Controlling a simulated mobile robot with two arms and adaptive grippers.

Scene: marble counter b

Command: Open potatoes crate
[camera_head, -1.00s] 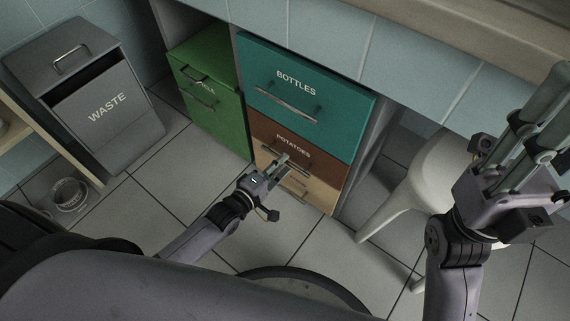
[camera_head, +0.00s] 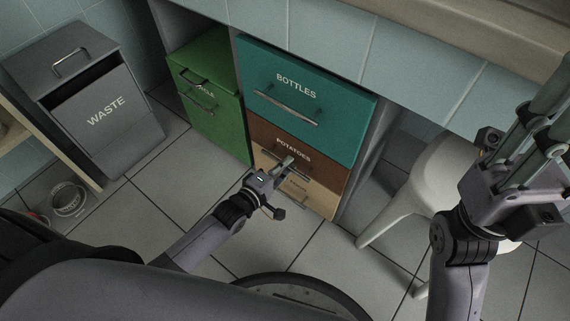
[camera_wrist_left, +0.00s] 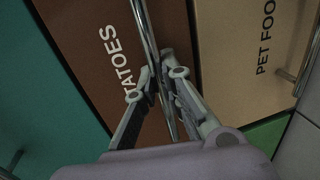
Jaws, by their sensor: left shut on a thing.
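The potatoes crate (camera_head: 327,158) is a brown drawer front below the teal bottles drawer, and it looks closed. Its bar handle (camera_wrist_left: 146,28) shows in the left wrist view, running down between my fingers. My left gripper (camera_head: 287,163) is at the crate's front. In the left wrist view my left gripper (camera_wrist_left: 162,88) is shut on the handle, with a finger on either side. The fingers cover part of the "POTATOES" label (camera_wrist_left: 113,57). My right gripper (camera_head: 545,120) is raised at the right, partly cut off by the frame edge; its fingertips are not clear.
The teal bottles drawer (camera_head: 270,72) is above, and a tan pet food drawer (camera_head: 318,201) is below. A green bin (camera_head: 222,128) and grey waste bin (camera_head: 128,128) stand left. A white chair (camera_head: 412,190) stands right. A bowl (camera_head: 69,199) lies on the tiled floor.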

